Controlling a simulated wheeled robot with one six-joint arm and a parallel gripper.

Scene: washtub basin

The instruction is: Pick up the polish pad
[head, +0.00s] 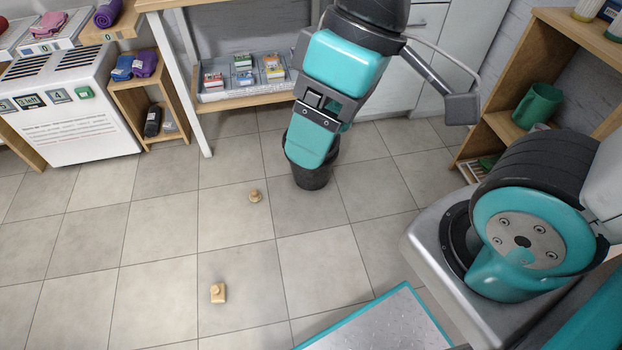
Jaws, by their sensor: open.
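My gripper (309,152) hangs at the upper middle of the head view, pointing down, in front of a dark bin. It is open, and I see nothing held in it. Its fingertips are hard to make out against the bin. I cannot clearly identify the polish pad. Two small tan items lie on the tiled floor, apart from my gripper: a squarish block with a raised knob (218,293) at the lower left, and a smaller rounded piece (255,196) nearer my gripper. Either could be the pad; I cannot tell which.
The dark bin (314,178) stands on the floor. A shelf with small boxes (243,89) is behind it, and a white unit (76,110) is at left. The left floor is mostly clear.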

